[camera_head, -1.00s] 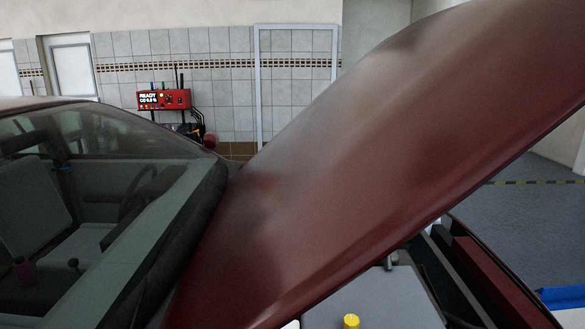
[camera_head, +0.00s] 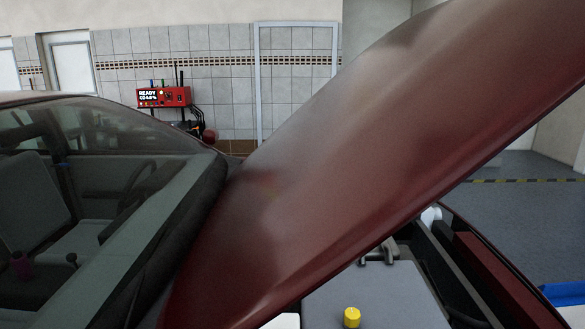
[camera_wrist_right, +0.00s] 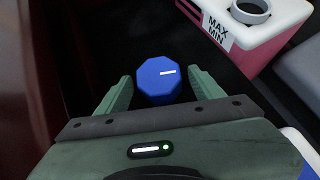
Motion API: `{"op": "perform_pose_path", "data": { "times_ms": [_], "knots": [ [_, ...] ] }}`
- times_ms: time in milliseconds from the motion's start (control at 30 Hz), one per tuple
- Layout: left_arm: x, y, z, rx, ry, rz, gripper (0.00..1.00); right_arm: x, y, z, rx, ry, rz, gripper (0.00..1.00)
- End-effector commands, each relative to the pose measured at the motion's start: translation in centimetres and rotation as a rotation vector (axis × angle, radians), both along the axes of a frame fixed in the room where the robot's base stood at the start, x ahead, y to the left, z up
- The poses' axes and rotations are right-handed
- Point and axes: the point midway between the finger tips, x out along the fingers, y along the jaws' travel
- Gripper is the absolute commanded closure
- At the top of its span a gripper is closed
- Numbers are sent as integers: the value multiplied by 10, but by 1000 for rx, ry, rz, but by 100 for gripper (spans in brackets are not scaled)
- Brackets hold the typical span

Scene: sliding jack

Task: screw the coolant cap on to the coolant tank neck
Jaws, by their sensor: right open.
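A blue faceted cap (camera_wrist_right: 158,80) with a white mark on top sits in the right wrist view, over a dark area. My right gripper (camera_wrist_right: 160,82) is open, with one green finger on each side of the cap. I cannot tell whether the fingers touch it. The coolant tank (camera_wrist_right: 262,45), pink below and white on top with a MAX/MIN label, stands at the upper right. Its round grey neck (camera_wrist_right: 250,10) is open, with no cap on it. My left gripper is not in view.
The raised dark red bonnet (camera_head: 300,190) hides much of the engine bay in the head view. A yellow cap (camera_head: 352,317) stands on a grey cover (camera_head: 390,295) at the bottom. A red READY device (camera_head: 165,97) is by the far wall.

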Motion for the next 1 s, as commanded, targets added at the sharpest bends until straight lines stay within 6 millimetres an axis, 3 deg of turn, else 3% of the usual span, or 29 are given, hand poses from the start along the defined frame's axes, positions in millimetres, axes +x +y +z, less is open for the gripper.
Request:
{"op": "perform_pose_path", "data": {
  "times_ms": [67, 100, 300, 333, 367, 1000],
  "knots": [
    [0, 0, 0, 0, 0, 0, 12, 0, 1, 0, 1, 0, 1, 33],
    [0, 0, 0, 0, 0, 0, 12, 0, 1, 0, 1, 0, 1, 38],
    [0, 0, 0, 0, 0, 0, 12, 0, 1, 0, 1, 0, 1, 94],
    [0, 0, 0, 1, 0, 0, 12, 0, 1, 0, 2, -1, 0, 94],
    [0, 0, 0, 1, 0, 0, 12, 0, 1, 1, 2, -1, 0, 100],
    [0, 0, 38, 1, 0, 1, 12, 0, 0, 46, 2, -1, 1, 100]
  ]
}}
